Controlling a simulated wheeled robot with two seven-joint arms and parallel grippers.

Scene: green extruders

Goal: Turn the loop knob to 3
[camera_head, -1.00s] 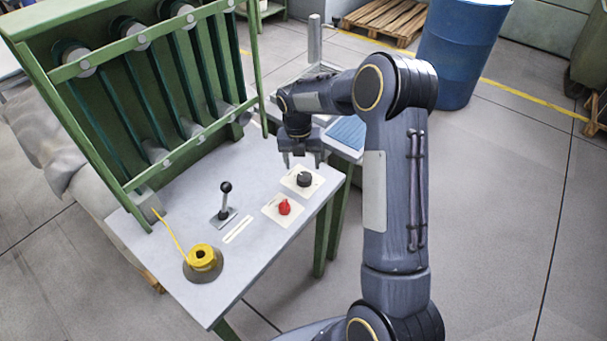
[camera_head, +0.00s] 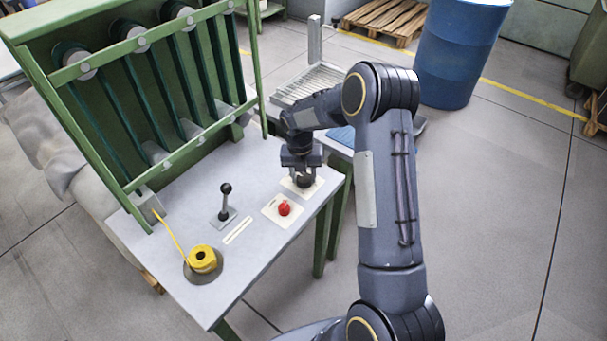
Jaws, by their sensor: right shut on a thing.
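A round black knob (camera_head: 304,181) sits on a pale square plate (camera_head: 291,188) near the table's right edge. My right gripper (camera_head: 303,172) is directly above it, pointing down, with its fingers shut around the knob. The fingers and wrist hide the knob's top and any marks there, so its setting cannot be read. A red knob (camera_head: 284,208) sits on a second pale plate just in front and to the left. My left gripper is not in view.
A black-knobbed lever (camera_head: 225,201) and a yellow round part (camera_head: 202,258) with a yellow strip stand on the grey table (camera_head: 245,268). A green frame (camera_head: 97,151) rises at the back left. A blue barrel (camera_head: 458,55) stands beyond my right arm.

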